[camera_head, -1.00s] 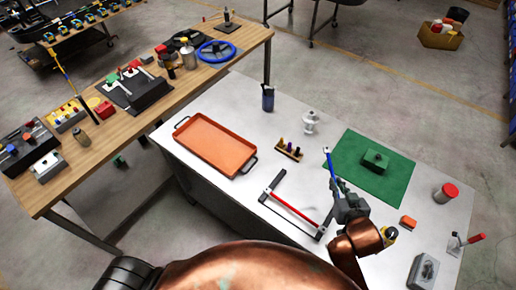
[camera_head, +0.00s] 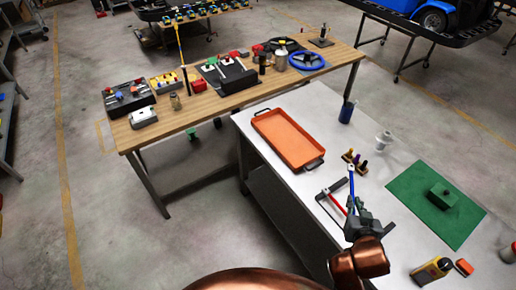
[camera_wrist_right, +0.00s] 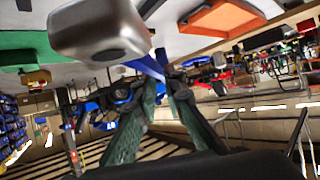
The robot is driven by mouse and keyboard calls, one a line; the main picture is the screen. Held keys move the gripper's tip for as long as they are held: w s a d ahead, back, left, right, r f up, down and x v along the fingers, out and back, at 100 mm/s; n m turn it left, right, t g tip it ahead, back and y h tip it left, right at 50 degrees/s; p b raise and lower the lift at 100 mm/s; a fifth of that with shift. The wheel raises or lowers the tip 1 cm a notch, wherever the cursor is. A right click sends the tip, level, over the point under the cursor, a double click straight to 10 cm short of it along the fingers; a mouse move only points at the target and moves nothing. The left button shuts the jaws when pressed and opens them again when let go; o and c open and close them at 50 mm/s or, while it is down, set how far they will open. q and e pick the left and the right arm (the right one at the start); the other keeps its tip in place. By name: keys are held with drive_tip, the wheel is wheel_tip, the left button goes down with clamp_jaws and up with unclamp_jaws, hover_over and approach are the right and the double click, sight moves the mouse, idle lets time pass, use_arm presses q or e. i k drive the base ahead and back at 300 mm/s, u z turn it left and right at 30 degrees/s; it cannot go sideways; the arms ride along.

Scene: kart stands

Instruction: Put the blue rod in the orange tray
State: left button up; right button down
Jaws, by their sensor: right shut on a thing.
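My right gripper (camera_head: 354,218) is shut on the blue rod (camera_head: 351,186), which sticks up from its fingers. In the right wrist view the rod (camera_wrist_right: 149,67) shows between the two finger pads (camera_wrist_right: 163,92). In the head view, the gripper and rod are over the white table, in front of part of the red rod (camera_head: 337,205) and its dark stand (camera_head: 325,193). The empty orange tray (camera_head: 288,138) lies on the table, up and left of the gripper. Part of it also shows in the wrist view (camera_wrist_right: 222,18). My left gripper is not in view.
A small holder with several pegs (camera_head: 354,160) stands between tray and gripper. A blue cup (camera_head: 346,112) and white part (camera_head: 383,140) stand behind. A green mat (camera_head: 420,214) with a green block (camera_head: 442,196) lies right. A wooden table (camera_head: 175,119) holds parts at left.

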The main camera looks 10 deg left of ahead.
sight(282, 147)
drive_tip(key=u, duration=0.95)
drive_tip(key=i, duration=0.8)
drive_tip(key=z, duration=0.05)
